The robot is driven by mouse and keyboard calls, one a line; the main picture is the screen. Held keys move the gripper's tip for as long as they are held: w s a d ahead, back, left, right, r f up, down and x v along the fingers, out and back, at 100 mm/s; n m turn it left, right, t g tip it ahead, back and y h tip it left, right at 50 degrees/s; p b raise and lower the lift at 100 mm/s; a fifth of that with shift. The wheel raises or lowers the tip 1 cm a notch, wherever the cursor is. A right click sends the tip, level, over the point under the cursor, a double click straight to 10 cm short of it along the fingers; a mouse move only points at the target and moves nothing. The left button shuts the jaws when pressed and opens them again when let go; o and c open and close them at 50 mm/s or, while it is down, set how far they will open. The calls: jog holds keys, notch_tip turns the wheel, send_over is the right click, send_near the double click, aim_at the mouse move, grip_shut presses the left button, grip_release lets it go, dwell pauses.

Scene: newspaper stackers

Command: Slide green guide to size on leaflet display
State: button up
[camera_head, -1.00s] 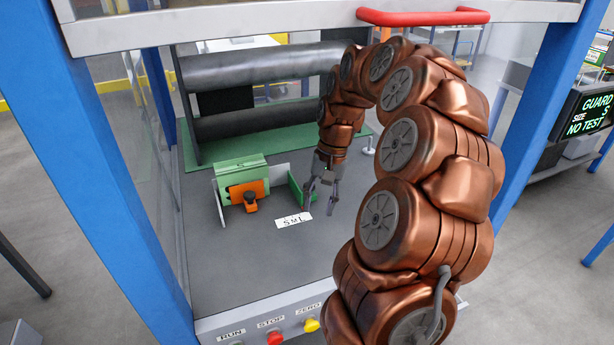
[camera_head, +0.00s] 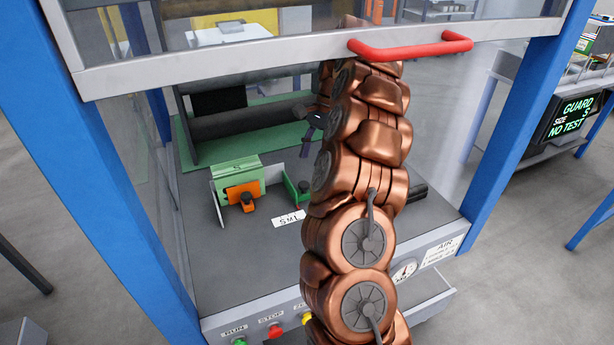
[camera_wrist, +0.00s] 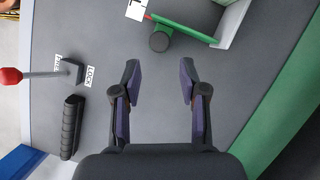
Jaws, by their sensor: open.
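The green guide (camera_head: 291,186) is a small upright plate with a dark knob (camera_head: 304,187), standing right of the leaflet block in the head view. In the wrist view a green piece with a dark cylindrical knob (camera_wrist: 160,41) lies at the top, ahead of the fingers. A white S M L label (camera_head: 289,218) lies in front of the guide. The green leaflet block (camera_head: 236,172) has an orange clamp (camera_head: 243,194) on its front. My gripper (camera_head: 307,138) is behind the guide, apart from it. In the wrist view my gripper (camera_wrist: 158,84) is open and empty.
A red-knobbed lever (camera_wrist: 38,74) by a LOCK label and a black ribbed grip (camera_wrist: 72,128) are at the wrist view's left. A raised guard with red handle (camera_head: 410,46) hangs above. Dark rollers (camera_head: 250,118) stand behind. A screen (camera_head: 573,115) reads GUARD, SIZE S, NO TEST.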

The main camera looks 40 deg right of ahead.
aim_at(304, 184)
jog(key=shift+p+x, duration=0.5)
jog(key=shift+x, duration=3.35)
grip_shut()
